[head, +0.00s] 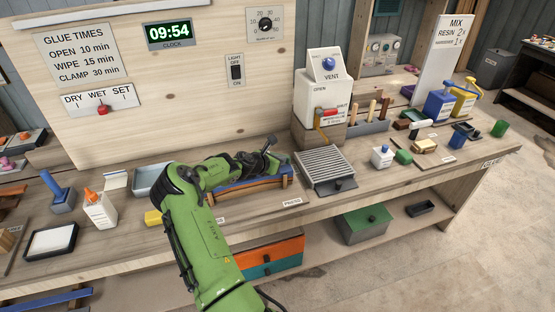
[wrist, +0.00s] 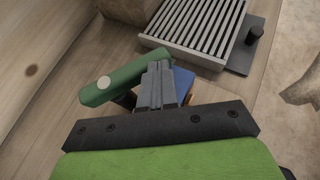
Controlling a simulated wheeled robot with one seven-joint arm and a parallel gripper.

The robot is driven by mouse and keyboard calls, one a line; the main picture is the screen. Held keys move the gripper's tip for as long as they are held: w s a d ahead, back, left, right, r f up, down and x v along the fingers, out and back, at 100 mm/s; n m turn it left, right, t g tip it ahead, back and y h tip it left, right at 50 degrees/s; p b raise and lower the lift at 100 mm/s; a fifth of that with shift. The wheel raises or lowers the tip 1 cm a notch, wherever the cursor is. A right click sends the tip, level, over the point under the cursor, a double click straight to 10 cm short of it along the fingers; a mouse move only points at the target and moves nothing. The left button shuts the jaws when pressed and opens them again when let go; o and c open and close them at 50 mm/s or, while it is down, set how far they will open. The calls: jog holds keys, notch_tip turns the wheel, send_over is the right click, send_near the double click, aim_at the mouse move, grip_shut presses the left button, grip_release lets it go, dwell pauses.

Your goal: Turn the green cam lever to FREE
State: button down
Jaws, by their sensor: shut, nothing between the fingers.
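The green cam lever (wrist: 124,78) shows in the wrist view as a thick green bar with a pale round spot, slanting up to the right. My gripper (wrist: 158,72) is shut and empty, its grey fingertips close beside the lever's right end. I cannot tell whether they touch it. Part of a blue block (wrist: 183,82) shows behind the fingers. In the head view my gripper (head: 262,160) is over the curved blue and brown form (head: 255,189), and my green arm hides part of it. No FREE mark is readable in either view.
A slatted grey grille tray (wrist: 200,25) with a dark knob lies just beyond; it also shows in the head view (head: 325,168). A pale blue-grey tray (head: 152,180) and glue bottle (head: 100,210) stand left on the bench. The vent box (head: 322,98) stands behind.

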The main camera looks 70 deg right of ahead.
aim_at(286, 155)
jog(key=n+t+p, duration=0.1)
jog(key=s+d+n+t+p, duration=0.1)
jog(key=n+t+p, duration=0.1)
jog(key=d+n+t+p, duration=0.1)
jog(key=shift+s+d+r+h, duration=0.2)
jog(key=shift+d+r+h, duration=0.05)
jog(key=shift+h, duration=0.05)
jog(key=shift+d+f+n+t+p, duration=0.1)
jog(key=shift+d+n+t+p, duration=0.3)
jog(key=shift+n+t+p, duration=0.45)
jog(key=shift+w+d+f+p, duration=0.1)
jog(key=shift+d+p, duration=0.25)
jog(key=shift+d, duration=0.15)
jog(key=shift+w, duration=0.1)
